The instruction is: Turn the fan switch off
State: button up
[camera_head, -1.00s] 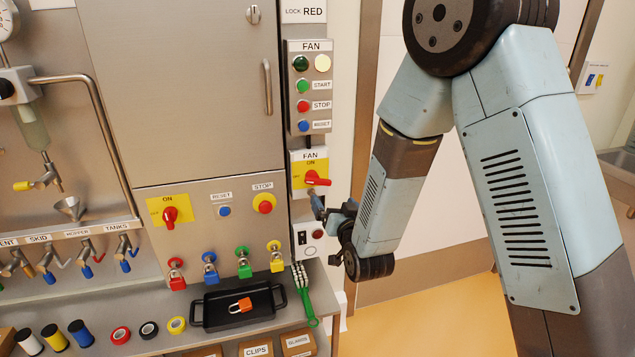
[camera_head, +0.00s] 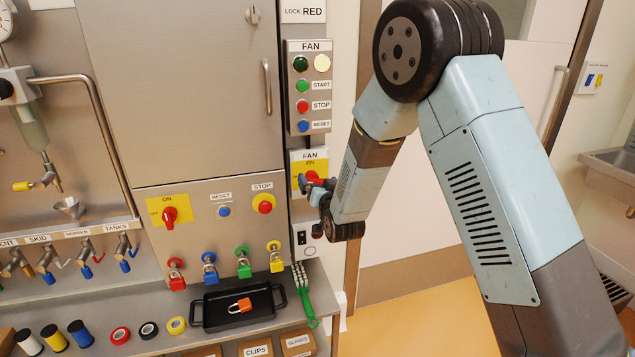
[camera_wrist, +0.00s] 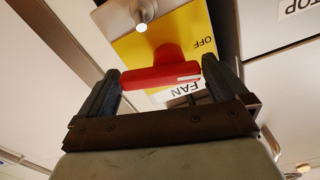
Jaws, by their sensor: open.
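The fan switch is a red rotary handle on a yellow plate under a FAN label. In the head view the red handle (camera_head: 312,177) is partly hidden by my gripper (camera_head: 308,184). In the wrist view the red handle (camera_wrist: 162,76) lies crosswise between the two fingers of my gripper (camera_wrist: 160,82), with its ends close to them. I cannot tell whether they touch. The jaws are open around the handle. The yellow plate (camera_wrist: 206,25) shows the word OFF, and the head view shows ON above the handle.
Above the switch is the fan button box (camera_head: 309,88). To the left is another red switch on a yellow plate (camera_head: 169,214). Open floor lies right of the panel.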

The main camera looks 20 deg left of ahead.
jog(key=shift+w+a, duration=0.25)
jog(key=shift+w, duration=0.15)
jog(key=c, duration=0.7)
jog(key=shift+r+n, duration=0.2)
jog(key=shift+n, duration=1.3)
jog(key=o, duration=0.7)
jog(key=shift+s, duration=0.1)
jog(key=v, duration=1.3)
jog(key=shift+s+d, duration=0.2)
jog(key=shift+d, duration=0.1)
